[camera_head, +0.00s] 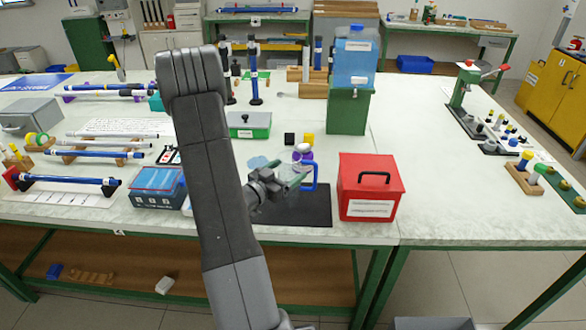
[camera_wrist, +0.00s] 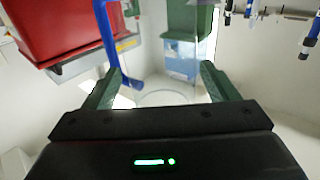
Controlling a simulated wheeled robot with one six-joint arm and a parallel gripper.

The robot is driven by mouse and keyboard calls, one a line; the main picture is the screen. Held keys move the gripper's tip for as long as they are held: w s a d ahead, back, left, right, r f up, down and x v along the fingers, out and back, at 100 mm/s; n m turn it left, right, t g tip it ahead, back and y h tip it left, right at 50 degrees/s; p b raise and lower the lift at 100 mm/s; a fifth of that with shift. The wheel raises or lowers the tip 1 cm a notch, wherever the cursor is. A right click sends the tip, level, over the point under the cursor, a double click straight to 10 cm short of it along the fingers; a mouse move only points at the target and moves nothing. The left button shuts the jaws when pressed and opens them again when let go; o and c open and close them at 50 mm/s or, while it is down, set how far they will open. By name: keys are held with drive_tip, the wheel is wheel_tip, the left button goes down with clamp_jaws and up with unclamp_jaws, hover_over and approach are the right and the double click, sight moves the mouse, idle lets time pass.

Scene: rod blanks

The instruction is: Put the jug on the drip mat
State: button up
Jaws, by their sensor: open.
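The jug is clear with a blue handle (camera_head: 312,176). In the wrist view its see-through body (camera_wrist: 163,97) lies between my fingers, with the handle (camera_wrist: 112,45) to the left. In the head view the jug's handle overlaps the mat's far right part; the jug's base is hard to make out. My gripper (camera_head: 295,182) is over the mat, its two green fingers (camera_wrist: 159,72) open on either side of the jug, and partly hides it.
The red box (camera_head: 371,190) stands just right of the mat. A green stand with a blue-topped container (camera_head: 349,106) is behind. A green case (camera_head: 248,125), small yellow and black blocks, and a dark blue box (camera_head: 158,187) are nearby. Table space right of the red box is clear.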

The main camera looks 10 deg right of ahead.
drive_tip(key=b+v, duration=0.1)
drive_tip(key=v, duration=0.7)
drive_tip(key=shift+s+a, duration=0.2)
drive_tip(key=shift+a, duration=0.1)
drive_tip(key=shift+c, duration=0.2)
